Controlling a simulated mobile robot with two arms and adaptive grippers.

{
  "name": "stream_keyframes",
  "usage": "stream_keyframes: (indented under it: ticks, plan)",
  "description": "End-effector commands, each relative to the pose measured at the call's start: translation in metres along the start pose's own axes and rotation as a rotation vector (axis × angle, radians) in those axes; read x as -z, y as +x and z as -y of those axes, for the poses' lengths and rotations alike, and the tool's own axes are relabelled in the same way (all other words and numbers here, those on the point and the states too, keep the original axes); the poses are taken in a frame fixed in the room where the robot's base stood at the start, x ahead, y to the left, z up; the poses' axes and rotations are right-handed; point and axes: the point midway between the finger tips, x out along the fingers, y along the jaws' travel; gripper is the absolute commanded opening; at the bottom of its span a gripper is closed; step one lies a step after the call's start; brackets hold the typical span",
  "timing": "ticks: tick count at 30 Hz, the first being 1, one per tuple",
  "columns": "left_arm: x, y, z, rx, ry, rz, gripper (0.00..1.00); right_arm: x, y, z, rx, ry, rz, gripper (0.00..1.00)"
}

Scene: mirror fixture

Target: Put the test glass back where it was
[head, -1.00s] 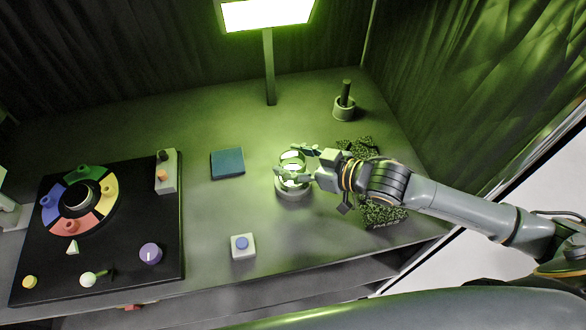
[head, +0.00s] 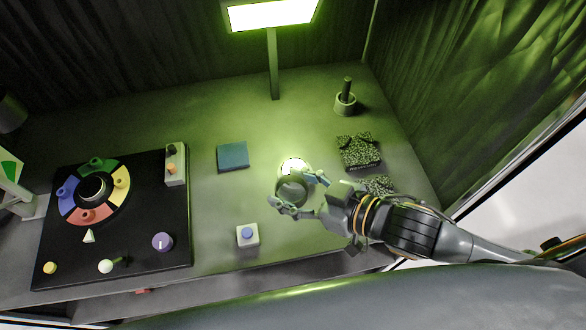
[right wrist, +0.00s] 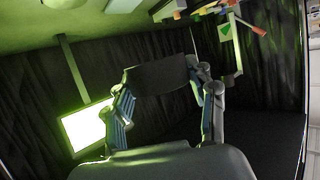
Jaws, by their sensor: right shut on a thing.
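My right gripper (head: 298,191) has its fingers closed around the sides of a round glass (head: 291,188), seen from above as a pale ring. The glass appears raised off the table, in front of a brightly lit round spot (head: 293,165). I cannot tell whether that spot is a holder or base. In the right wrist view the glass (right wrist: 158,75) shows as a dark cylinder between the two fingers of the right gripper (right wrist: 158,78). Its contents are hidden. My left gripper is not in view.
A blue-green pad (head: 233,155) and a button box (head: 247,235) lie left of the glass. A black panel (head: 130,215) with a coloured ring is further left. Speckled dark blocks (head: 358,151) and a cup with a rod (head: 345,103) stand right. A lamp (head: 272,15) stands behind.

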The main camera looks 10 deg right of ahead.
Motion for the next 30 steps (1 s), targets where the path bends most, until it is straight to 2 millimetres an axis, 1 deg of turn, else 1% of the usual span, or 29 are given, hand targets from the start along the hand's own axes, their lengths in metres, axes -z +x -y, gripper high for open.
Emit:
stream_keyframes:
  ticks: [1, 3, 9, 11, 14, 17, 22, 26, 30]
  plan:
    - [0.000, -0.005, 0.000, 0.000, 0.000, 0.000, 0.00, 0.002, -0.002, 0.002, 0.001, 0.002, 0.000, 0.12]
    - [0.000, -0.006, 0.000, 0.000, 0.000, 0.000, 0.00, 0.002, -0.003, 0.004, 0.000, 0.000, -0.001, 0.12]
    - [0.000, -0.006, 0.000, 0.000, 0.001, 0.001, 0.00, 0.001, -0.003, 0.005, -0.002, 0.000, -0.001, 0.12]
    - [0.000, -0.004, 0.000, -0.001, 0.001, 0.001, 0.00, 0.002, -0.001, 0.002, -0.010, 0.003, -0.003, 0.12]
    - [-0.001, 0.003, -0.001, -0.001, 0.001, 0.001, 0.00, 0.004, 0.005, -0.008, -0.044, 0.018, -0.008, 0.12]
    - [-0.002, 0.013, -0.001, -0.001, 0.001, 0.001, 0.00, 0.008, 0.015, -0.026, -0.110, 0.049, -0.012, 0.12]
    - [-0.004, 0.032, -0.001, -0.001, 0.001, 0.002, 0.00, 0.013, 0.024, -0.070, -0.273, 0.120, -0.014, 0.12]
    - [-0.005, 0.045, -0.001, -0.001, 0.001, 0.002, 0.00, 0.010, 0.023, -0.102, -0.405, 0.177, -0.011, 0.12]
    - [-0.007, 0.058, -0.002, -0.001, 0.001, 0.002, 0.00, -0.001, 0.015, -0.132, -0.540, 0.232, -0.005, 0.12]
